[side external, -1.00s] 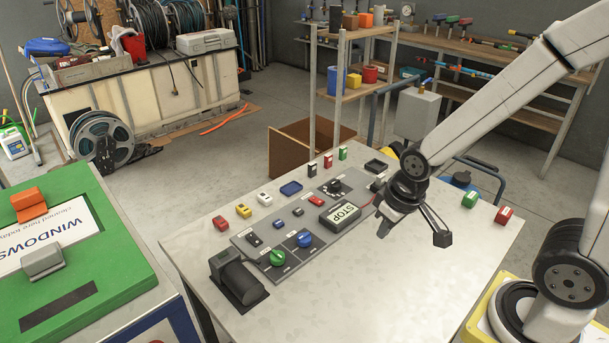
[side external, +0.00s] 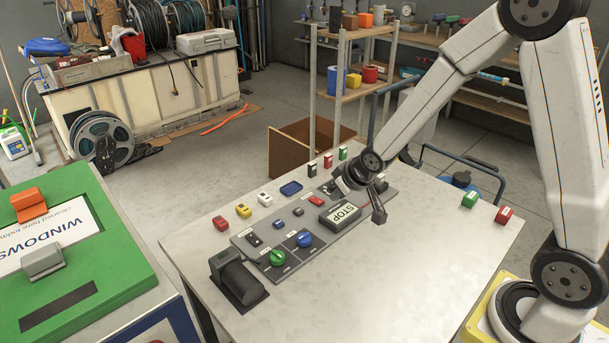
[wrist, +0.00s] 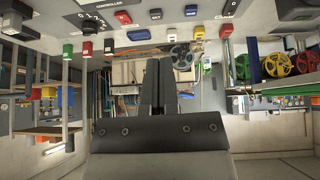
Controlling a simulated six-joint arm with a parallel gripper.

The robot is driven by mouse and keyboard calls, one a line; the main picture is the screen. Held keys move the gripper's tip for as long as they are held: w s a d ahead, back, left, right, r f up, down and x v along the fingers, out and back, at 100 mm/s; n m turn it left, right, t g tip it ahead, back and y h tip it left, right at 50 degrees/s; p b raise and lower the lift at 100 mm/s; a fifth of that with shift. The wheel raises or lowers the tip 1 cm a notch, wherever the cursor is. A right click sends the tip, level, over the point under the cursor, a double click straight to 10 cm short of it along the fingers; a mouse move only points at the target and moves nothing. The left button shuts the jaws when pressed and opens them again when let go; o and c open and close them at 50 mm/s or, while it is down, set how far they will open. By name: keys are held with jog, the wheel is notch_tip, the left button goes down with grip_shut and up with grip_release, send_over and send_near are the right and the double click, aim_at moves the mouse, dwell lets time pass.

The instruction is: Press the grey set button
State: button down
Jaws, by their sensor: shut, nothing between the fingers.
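The grey set button (side external: 298,211) sits on the dark control panel (side external: 246,247), between a red button (side external: 317,201) and a blue button (side external: 278,224). In the wrist view the set button (wrist: 155,14) shows near the top edge, beside its SET label. My gripper (side external: 341,186) is above the panel's far right end, to the right of the set button and apart from it. It partly hides the black dial there. In the wrist view my gripper's fingers (wrist: 158,61) are together with nothing between them.
A green knob (side external: 277,257), a blue knob (side external: 304,239) and a black motor (side external: 238,278) lie toward the near left. Small coloured blocks line the table's back. The table's front right is clear.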

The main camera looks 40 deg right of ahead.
jog(key=w+d+f+t, duration=0.2)
jog(key=w, duration=0.5)
jog(key=shift+w+f, duration=0.3)
jog(key=shift+f, duration=0.1)
jog(key=shift+w+f, duration=0.1)
jog(key=shift+f, duration=0.05)
send_over(296, 209)
jog(key=s, duration=0.2)
notch_tip(296, 209, down, 7)
notch_tip(296, 209, down, 2)
jog(key=shift+s, duration=0.1)
jog(key=shift+f, duration=0.9)
jog(key=shift+f, duration=0.1)
